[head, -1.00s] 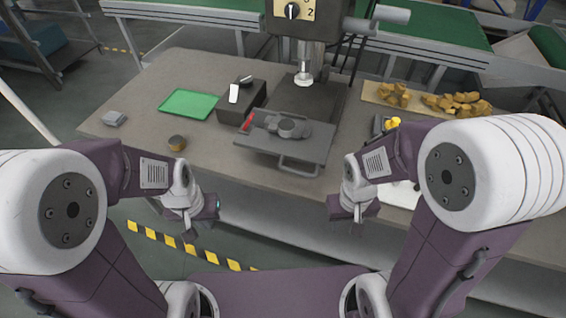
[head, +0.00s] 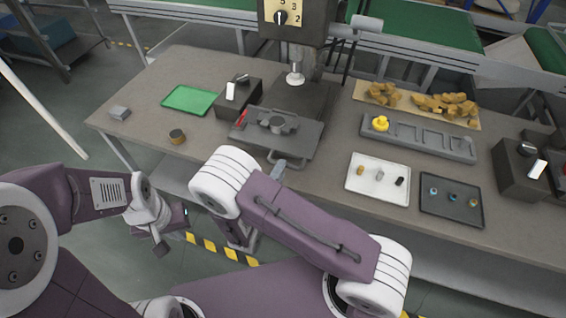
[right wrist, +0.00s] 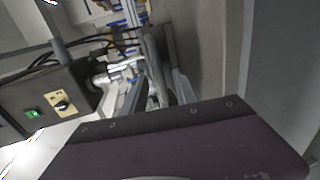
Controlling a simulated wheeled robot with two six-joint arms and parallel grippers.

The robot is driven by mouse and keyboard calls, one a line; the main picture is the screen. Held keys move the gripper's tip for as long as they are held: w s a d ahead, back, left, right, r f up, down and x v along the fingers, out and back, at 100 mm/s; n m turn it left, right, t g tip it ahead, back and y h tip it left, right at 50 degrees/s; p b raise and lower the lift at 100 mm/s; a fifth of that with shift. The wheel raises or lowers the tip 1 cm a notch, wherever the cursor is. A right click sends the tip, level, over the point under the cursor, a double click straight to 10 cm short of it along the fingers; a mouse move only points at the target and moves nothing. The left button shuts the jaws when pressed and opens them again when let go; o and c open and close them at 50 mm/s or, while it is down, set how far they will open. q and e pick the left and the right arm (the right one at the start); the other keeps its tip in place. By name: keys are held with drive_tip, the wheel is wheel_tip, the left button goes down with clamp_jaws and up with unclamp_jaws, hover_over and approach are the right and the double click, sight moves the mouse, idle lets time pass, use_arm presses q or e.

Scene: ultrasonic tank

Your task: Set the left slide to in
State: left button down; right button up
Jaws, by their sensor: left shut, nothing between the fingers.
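My left gripper (head: 160,249) is shut and empty, low in front of the table, left of and apart from the slide. My right arm crosses the head view in front of the slide. A purple part of mine fills the bottom of the right wrist view.
A white tray (head: 377,192), a dark tray (head: 452,207) and a long grey holder (head: 420,140) lie right. The table's front left is mostly clear.

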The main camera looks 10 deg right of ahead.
drive_tip(key=x, duration=0.4)
clamp_jaws()
idle(1.4)
